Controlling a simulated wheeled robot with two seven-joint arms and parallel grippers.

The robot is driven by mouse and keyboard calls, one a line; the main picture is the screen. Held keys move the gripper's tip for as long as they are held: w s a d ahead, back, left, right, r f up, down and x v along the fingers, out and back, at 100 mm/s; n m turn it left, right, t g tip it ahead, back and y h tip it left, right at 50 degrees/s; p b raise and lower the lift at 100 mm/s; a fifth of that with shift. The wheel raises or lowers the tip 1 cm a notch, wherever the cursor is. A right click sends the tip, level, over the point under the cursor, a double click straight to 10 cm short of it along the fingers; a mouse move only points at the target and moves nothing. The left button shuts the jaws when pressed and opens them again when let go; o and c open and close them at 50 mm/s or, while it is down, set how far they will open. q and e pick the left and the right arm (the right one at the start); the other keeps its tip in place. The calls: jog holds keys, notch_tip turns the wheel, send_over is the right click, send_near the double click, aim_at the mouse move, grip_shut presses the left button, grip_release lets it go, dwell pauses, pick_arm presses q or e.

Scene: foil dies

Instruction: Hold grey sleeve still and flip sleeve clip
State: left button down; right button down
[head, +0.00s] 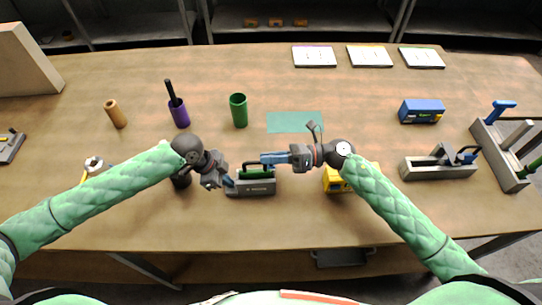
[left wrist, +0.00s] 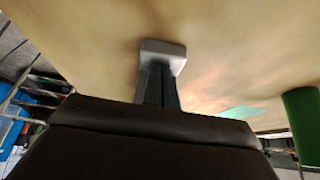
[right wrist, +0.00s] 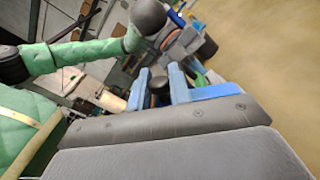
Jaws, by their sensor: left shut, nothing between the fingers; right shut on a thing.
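The grey sleeve (head: 252,188) sits on the table near the front centre, a long low block with a green piece (head: 257,174) in its top. My left gripper (head: 229,182) is shut and empty, its tips at the sleeve's left end; I cannot tell whether they touch it. Its shut fingers also show in the left wrist view (left wrist: 160,75). My right gripper (head: 282,159) reaches in from the right above the sleeve, shut on the blue sleeve clip (head: 268,158). In the right wrist view, a blue bar (right wrist: 215,92) crosses by its fingers. The clip's hinge is hidden.
A green cup (head: 238,110), a purple cup (head: 179,112) and a teal mat (head: 295,122) lie behind the sleeve. A yellow block (head: 335,181) is partly under my right arm. A grey fixture (head: 440,170) and a blue box (head: 421,111) stand to the right.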

pick_arm(q)
jog(key=shift+s+f, duration=0.1)
jog(key=shift+f, duration=0.05)
pick_arm(e)
jog(key=c, duration=1.3)
grip_release()
jog(key=d, duration=1.2)
jog(key=shift+w, duration=0.15)
jog(key=shift+r, duration=0.1)
pick_arm(q)
notch_tip(320, 180, up, 7)
jog(key=p, duration=0.5)
jog(key=shift+p, duration=0.4)
pick_arm(e)
notch_tip(320, 180, up, 6)
jog(key=shift+f, duration=0.2)
